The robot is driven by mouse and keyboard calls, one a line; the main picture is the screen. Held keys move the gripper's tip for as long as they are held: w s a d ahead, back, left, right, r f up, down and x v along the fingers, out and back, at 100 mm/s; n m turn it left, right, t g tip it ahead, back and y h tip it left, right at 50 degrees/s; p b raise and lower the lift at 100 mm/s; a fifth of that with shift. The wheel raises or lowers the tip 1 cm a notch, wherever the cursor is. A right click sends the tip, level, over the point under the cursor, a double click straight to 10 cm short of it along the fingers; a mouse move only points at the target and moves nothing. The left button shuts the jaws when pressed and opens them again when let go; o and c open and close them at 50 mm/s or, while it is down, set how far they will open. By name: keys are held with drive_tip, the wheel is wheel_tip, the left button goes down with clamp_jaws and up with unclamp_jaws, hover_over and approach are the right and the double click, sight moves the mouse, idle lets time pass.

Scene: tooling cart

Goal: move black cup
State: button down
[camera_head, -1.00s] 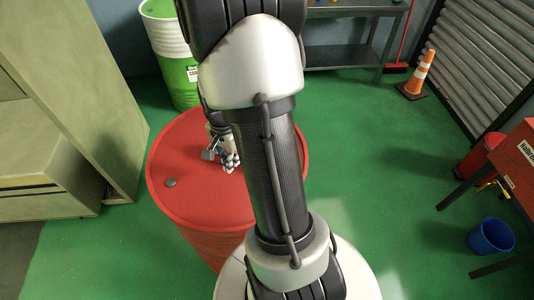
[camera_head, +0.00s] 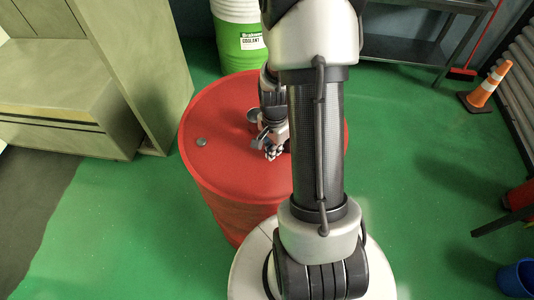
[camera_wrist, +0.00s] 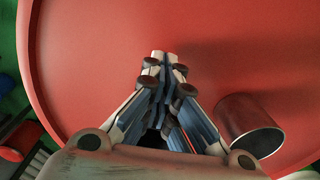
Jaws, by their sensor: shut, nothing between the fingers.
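A dark cup (camera_wrist: 246,124) lies on its side on the red drum top in the wrist view, at the lower right, with its open end facing the lower right. In the head view the cup (camera_head: 253,115) shows as a small dark round shape just left of my wrist, partly hidden by it. My gripper (camera_wrist: 163,60) is shut and empty over the drum top, with its fingertips together. The cup is to the right of the fingers in the wrist view, apart from them. The gripper also shows in the head view (camera_head: 273,154).
The red drum (camera_head: 219,165) has a small grey cap (camera_head: 201,142) on its left. A green and white coolant drum (camera_head: 237,40) stands behind. Beige cabinets (camera_head: 60,100) stand left, and a traffic cone (camera_head: 488,86) stands right. Green floor right of the drum is open.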

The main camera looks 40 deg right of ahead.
drive_tip(key=shift+d, duration=0.3)
drive_tip(key=shift+d, duration=1.15)
drive_tip(key=shift+a, duration=0.15)
